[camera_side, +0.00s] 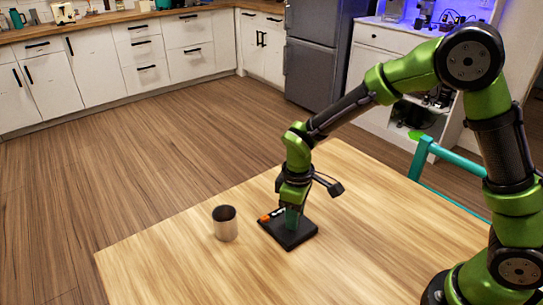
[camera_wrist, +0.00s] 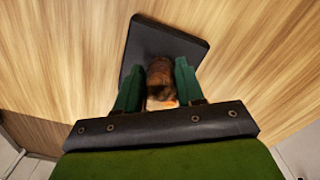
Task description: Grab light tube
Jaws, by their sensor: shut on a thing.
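A black square plate (camera_side: 290,238) lies on the wooden table, and it also shows in the wrist view (camera_wrist: 178,42). My gripper (camera_side: 291,222) points down over the plate. In the wrist view its two green fingers (camera_wrist: 160,85) are shut on a brown, rounded thing (camera_wrist: 160,70) with a bright orange lower end, which looks like the light tube. A small orange and black piece (camera_side: 267,217) shows beside the fingers in the side view. The fingers partly hide the held thing, and I cannot tell whether it touches the plate.
A metal cup (camera_side: 225,224) stands upright on the table (camera_side: 180,250), left of the plate. A teal chair (camera_side: 420,158) stands at the table's far right edge. White cabinets (camera_side: 95,70) and a grey fridge (camera_side: 318,60) are far behind. The table's front is clear.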

